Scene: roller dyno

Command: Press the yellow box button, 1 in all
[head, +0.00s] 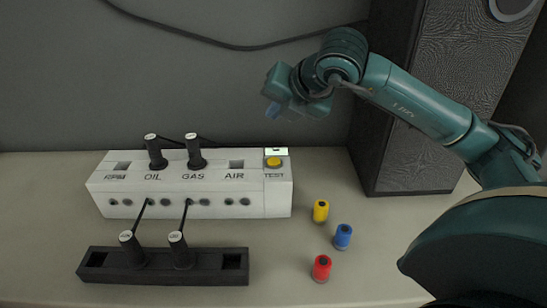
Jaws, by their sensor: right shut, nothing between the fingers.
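The yellow button (273,162) sits on top of the right end of a white box (190,181), above the word TEST. My right gripper (272,100) is shut and empty. My left gripper is not in view.
Black plugs (195,152) stand in the box, with cables. A black holder (215,276) with more plugs lies in front. Yellow (320,211), blue (342,237) and red (321,268) cylinders stand on the table at right. A dark speaker-like cabinet (395,160) stands behind them.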

